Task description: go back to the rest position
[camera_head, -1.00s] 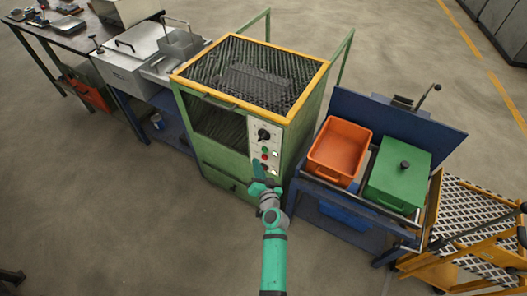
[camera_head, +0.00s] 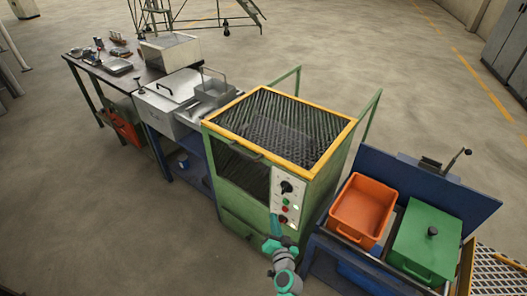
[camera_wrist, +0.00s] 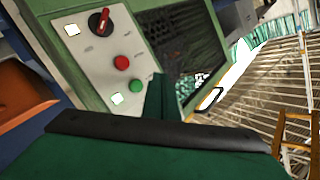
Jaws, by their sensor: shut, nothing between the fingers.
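My gripper (camera_head: 273,232) is at the lower middle of the head view, just in front of the furnace's control panel. It is shut and empty. In the wrist view its dark green finger (camera_wrist: 160,100) stands in front of the panel. The green furnace (camera_head: 235,205) has a yellow top rim and a dark grated opening. Its white control panel (camera_head: 287,188) carries a dark knob, a red button and a green button. The panel also fills the left part of the wrist view (camera_wrist: 88,55), with a red mark on the knob. I cannot tell whether the gripper touches the panel.
Right of the furnace, a blue stand (camera_head: 400,165) holds an orange bin (camera_head: 362,208) and a green lidded box (camera_head: 428,235). A lidded grey metal box (camera_head: 165,105) and a table (camera_head: 85,78) with small items stand to the left. The floor in front is clear.

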